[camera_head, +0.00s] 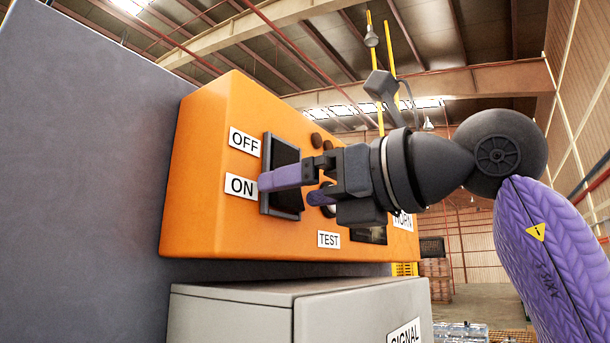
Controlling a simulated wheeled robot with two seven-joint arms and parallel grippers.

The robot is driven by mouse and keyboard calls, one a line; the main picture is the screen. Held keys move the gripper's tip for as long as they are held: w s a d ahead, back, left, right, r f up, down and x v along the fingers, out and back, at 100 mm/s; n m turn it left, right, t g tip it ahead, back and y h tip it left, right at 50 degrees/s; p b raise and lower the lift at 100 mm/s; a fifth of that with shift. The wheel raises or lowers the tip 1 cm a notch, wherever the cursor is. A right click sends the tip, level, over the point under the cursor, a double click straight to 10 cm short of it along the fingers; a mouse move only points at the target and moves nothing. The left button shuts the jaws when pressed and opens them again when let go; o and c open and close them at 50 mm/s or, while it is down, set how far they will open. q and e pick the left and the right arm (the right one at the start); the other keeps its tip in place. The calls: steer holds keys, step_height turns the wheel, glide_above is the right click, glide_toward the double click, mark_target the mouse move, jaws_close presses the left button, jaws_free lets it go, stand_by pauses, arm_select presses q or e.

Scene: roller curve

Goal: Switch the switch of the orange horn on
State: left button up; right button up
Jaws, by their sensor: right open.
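The orange horn (215,215) is a box-shaped panel fixed to a dark grey wall. Its black rocker switch (286,155) stands between the OFF label (244,142) above and the ON label (241,186) below on its left. My right gripper (288,187) comes in from the right, open and empty. One purple finger lies in front of the lower part of the switch near the ON label; the other is further right, near the TEST label (328,240). I cannot tell whether the finger touches the switch. The gripper hides part of the panel. My left gripper is not in view.
A grey box (230,310) with a SIGNAL label stands right below the orange horn. The dark grey wall (80,170) fills the left side. The hall behind on the right is open, with stacked goods (436,275) far off.

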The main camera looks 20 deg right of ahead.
steer(key=shift+s+d, duration=0.1)
steer(key=shift+s, duration=0.05)
steer(key=shift+w, duration=0.2)
steer(key=c, duration=1.3)
steer(key=t+b, duration=0.1)
steer(key=b, duration=0.1)
steer(key=f+y+b, duration=0.1)
steer(key=b, duration=0.1)
steer(key=shift+w+a+f+t+b, duration=0.2)
steer(key=shift+a+t+b, duration=0.1)
steer(key=shift+t, duration=0.1)
steer(key=shift+r+y, duration=0.15)
steer(key=shift+y, duration=0.25)
steer(key=shift+r+t, duration=0.1)
steer(key=shift+t, duration=0.2)
steer(key=shift+r, duration=0.1)
steer(key=o, duration=1.3)
steer(key=shift+d, duration=0.1)
